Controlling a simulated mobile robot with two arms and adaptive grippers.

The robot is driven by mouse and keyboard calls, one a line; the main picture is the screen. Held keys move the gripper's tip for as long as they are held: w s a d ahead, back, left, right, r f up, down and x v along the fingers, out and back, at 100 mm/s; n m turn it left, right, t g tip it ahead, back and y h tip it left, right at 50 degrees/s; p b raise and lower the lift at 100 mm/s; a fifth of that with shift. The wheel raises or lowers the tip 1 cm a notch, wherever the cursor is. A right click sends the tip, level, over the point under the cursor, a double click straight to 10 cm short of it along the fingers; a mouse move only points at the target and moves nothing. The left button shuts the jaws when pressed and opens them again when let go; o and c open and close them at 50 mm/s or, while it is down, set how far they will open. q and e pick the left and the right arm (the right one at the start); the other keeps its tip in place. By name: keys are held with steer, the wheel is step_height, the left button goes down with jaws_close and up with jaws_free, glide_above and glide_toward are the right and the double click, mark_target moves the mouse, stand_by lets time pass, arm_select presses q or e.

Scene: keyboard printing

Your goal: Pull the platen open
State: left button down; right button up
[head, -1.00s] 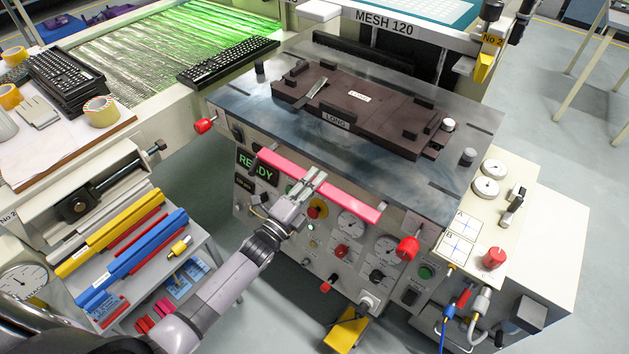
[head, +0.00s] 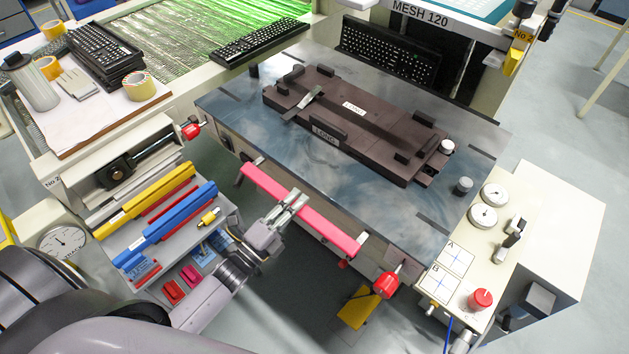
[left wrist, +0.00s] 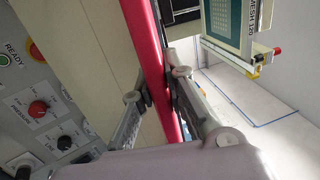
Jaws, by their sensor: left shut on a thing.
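The platen (head: 225,125) is a grey metal plate on the printing machine, with a dark brown fixture marked LONG (head: 350,118) on top. A pink-red handle bar (head: 325,232) runs along its front edge. My left gripper (head: 296,197) is shut on this bar near its middle. In the left wrist view the bar (left wrist: 151,50) passes between the two fingers (left wrist: 160,95). A keyboard (head: 390,55) now shows behind the platen, under the MESH 120 frame. My right gripper is not in view.
Red knobs flank the platen's front, one at left (head: 191,131) and one at right (head: 386,284). A side panel with gauges (head: 483,217) stands at the right. A shelf with coloured squeegees (head: 165,225) stands at the left. Stacked keyboards (head: 105,55) lie on the left table.

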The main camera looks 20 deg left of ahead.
arm_select(q)
steer(key=r+p+v, duration=0.1)
steer(key=r+v, duration=0.1)
steer(key=v, duration=0.7)
steer(key=r+v, duration=0.2)
steer(key=v, duration=0.7)
steer(key=shift+s+a+f+p, duration=0.25)
steer(key=shift+s+p, duration=0.1)
steer(key=shift+s, duration=0.3)
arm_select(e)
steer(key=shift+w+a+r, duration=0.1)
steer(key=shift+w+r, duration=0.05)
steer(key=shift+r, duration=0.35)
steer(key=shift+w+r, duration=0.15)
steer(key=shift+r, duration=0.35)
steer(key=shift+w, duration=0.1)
arm_select(q)
steer(key=c, duration=2.1)
jaws_free()
steer(key=o, duration=0.4)
steer(key=shift+s+a+r, duration=0.1)
steer(key=shift+s, duration=0.1)
steer(key=shift+o, duration=0.5)
steer(key=shift+w, duration=0.1)
